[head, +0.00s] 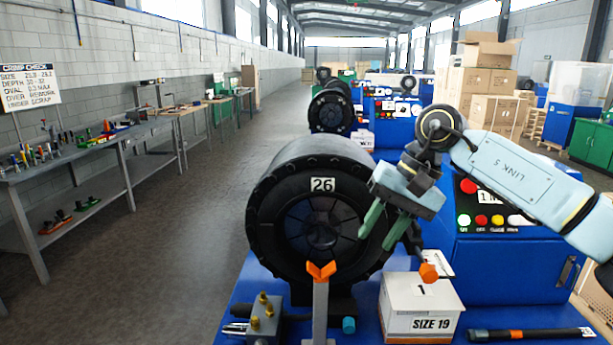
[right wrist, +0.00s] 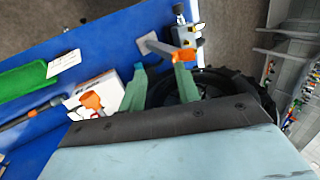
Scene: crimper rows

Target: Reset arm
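My right gripper (head: 378,236) hangs in front of the right side of the black crimper head (head: 270,190) marked 26. Its two green fingers are apart with nothing seen between them. The right wrist view shows the same open gripper (right wrist: 159,66) above the blue bench, its fingers apart. My left gripper is in neither view.
An orange-topped grey post (head: 321,300) stands before the crimper. A white SIZE 19 box (head: 420,322) stands right of it, with an orange piece (head: 428,272) above. A black tool (head: 530,334) lies at front right. A blue control cabinet (head: 510,262) stands behind the box.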

